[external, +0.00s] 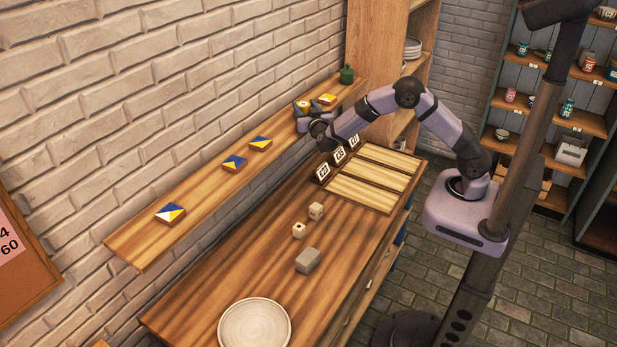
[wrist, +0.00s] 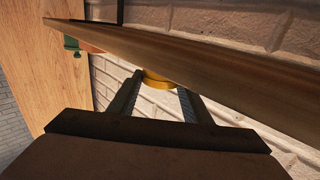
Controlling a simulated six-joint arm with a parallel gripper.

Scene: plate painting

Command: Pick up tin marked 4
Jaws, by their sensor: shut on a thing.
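My gripper (external: 303,108) is at the wall shelf, near its far end. In the wrist view my gripper (wrist: 157,95) has its two dark fingers on either side of a yellow tin (wrist: 157,79) and is shut on it. The tin is partly hidden behind the shelf edge, and I cannot read a mark on it.
The wooden shelf (external: 140,245) runs along the brick wall. A green pot (external: 346,75) stands at its far end.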

